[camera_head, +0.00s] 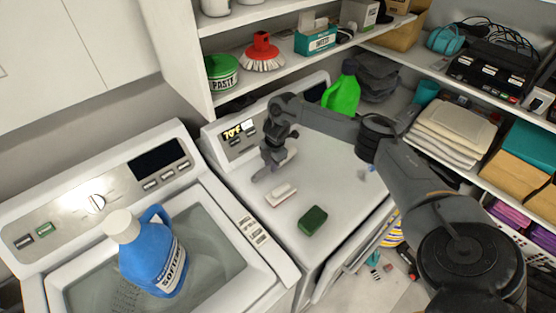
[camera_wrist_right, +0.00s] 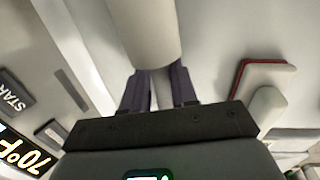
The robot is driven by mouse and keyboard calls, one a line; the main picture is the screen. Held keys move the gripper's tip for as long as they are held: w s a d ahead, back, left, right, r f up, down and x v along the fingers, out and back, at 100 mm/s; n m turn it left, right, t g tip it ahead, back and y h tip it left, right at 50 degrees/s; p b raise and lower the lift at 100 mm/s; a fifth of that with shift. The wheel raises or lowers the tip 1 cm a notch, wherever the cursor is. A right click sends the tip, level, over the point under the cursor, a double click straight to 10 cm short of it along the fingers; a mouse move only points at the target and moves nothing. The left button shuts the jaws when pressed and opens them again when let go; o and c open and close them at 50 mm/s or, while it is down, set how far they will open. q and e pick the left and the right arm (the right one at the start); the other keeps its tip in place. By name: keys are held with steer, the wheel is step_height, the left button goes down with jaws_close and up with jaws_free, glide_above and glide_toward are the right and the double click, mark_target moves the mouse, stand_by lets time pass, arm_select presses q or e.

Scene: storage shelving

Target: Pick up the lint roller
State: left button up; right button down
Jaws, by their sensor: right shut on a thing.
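The lint roller shows in the right wrist view as a pale cylinder (camera_wrist_right: 142,30) running up from between the fingers. My right gripper (camera_wrist_right: 158,90) is shut on its narrower part. In the head view my right gripper (camera_head: 268,165) is over the white machine top, near the control panel. There the roller is mostly hidden behind the gripper, with only a pale bit visible at its right side. I cannot tell whether the roller still touches the machine top. My left gripper is not in view.
A white-and-red brush (camera_head: 281,195) and a green sponge (camera_head: 313,221) lie on the machine top (camera_head: 345,190). A green bottle (camera_head: 342,92) stands at its back right. A blue softener jug (camera_head: 152,255) is at the left washer. Shelves hang above and to the right.

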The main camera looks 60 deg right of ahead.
steer(key=shift+r, duration=0.1)
steer(key=shift+r, duration=0.5)
steer(key=r, duration=0.1)
steer(key=r+b, duration=0.1)
steer(key=r, duration=0.1)
steer(key=shift+s+d+b, duration=0.25)
steer(key=shift+b, duration=0.05)
steer(key=s+d+r, duration=0.6)
steer(key=s, duration=0.3)
steer(key=shift+d+r+p, duration=0.2)
steer(key=shift+r+p, duration=0.15)
steer(key=shift+r, duration=0.05)
steer(key=c, duration=1.6)
jaws_free()
steer(key=shift+c, duration=1)
